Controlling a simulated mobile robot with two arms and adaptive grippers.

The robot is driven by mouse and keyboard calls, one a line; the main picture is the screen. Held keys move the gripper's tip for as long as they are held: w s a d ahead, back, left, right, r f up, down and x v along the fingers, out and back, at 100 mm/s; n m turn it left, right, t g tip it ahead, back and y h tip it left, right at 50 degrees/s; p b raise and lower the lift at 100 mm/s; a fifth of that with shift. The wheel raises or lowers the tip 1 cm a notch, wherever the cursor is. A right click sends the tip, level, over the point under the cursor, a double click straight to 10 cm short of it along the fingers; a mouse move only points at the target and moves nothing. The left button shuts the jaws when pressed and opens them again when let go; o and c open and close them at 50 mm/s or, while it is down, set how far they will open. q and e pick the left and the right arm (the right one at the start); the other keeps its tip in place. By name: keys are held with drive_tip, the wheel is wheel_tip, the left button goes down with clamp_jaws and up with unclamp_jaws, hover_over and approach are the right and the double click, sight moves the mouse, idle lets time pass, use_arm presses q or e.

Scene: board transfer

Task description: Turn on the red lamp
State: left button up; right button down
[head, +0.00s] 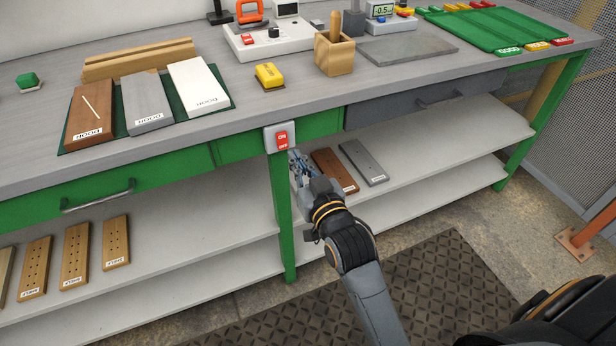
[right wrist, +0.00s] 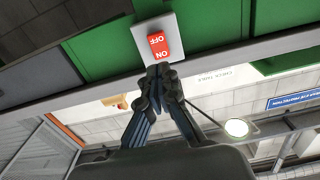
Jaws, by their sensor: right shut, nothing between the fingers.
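A red rocker switch marked ON and OFF (head: 282,140) sits on a pale plate on the front of the green workbench, at the top of a leg. It also shows upside down in the right wrist view (right wrist: 158,46). My right gripper (head: 294,157) is shut and empty, just below and right of the switch in the head view. In the right wrist view its fingertips (right wrist: 160,70) overlap the switch's lower edge; I cannot tell whether they touch it. I cannot make out a red lamp. My left gripper is not in view.
The grey benchtop (head: 330,105) holds boards on a green mat (head: 215,98), a yellow block (head: 269,76), a wooden holder (head: 335,54) and a control box (head: 268,45). A grey drawer (head: 400,107) is right of the switch. Shelves below hold several boards.

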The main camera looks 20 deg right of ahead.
drive_tip(key=s, duration=0.6)
drive_tip(key=shift+s, duration=0.25)
drive_tip(key=shift+d, duration=0.1)
